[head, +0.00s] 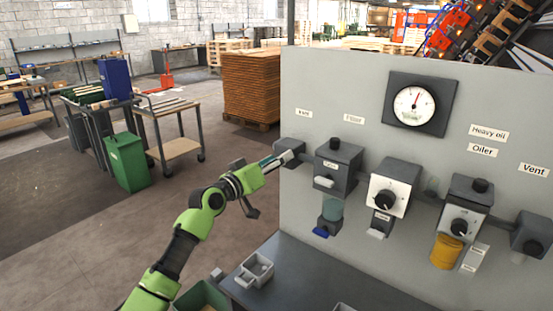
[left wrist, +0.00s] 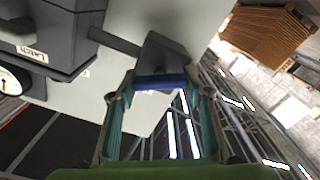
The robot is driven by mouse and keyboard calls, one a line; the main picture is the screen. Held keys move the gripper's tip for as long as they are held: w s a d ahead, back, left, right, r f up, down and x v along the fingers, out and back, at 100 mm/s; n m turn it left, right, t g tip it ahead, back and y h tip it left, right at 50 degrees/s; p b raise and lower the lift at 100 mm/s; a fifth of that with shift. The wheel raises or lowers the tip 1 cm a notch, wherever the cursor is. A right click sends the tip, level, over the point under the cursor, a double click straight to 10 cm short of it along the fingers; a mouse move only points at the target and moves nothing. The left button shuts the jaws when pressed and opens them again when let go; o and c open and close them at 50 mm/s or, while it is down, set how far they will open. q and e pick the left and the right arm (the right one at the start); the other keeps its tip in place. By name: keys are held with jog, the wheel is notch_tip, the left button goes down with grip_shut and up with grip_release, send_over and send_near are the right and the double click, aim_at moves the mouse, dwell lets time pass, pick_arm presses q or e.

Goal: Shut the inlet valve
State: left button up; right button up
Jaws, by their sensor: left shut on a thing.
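The inlet valve (head: 290,147) is a small grey block at the left end of the row of units on the grey panel, under a small label (head: 304,113). In the left wrist view, the valve body (left wrist: 166,52) is grey with a blue handle (left wrist: 160,83) on its near side. My left gripper (head: 285,159) reaches the valve from the left. Its two fingers are shut on the blue handle, one on each side. In the head view the fingers and the arm's end hide the handle. My right gripper is not in view.
A grey panel (head: 300,210) carries a dark-framed gauge (head: 418,105), a filter unit (head: 336,165) close right of the valve, and a regulator (head: 390,190) and oiler (head: 463,210) farther right. A grey shelf (head: 340,275) with a small tray (head: 255,270) lies below.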

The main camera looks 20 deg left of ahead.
pick_arm(q)
jog(key=n+p, duration=0.1)
jog(key=n, duration=0.4)
jog(key=shift+n+p, duration=0.3)
jog(key=shift+p, duration=0.05)
jog(key=n+p, duration=0.1)
jog(key=n, duration=0.3)
jog(key=shift+a+p, duration=0.1)
jog(key=shift+p, duration=0.3)
jog(key=shift+f+n+p, duration=0.15)
jog(key=shift+n+p, duration=0.3)
jog(key=shift+n, duration=0.75)
jog(key=shift+o, duration=0.2)
jog(key=o, duration=1.1)
jog(key=shift+f, duration=0.1)
jog(key=shift+s+a, duration=0.1)
jog(key=v, duration=1.1)
jog(key=shift+s+a, duration=0.1)
jog(key=shift+s, duration=0.25)
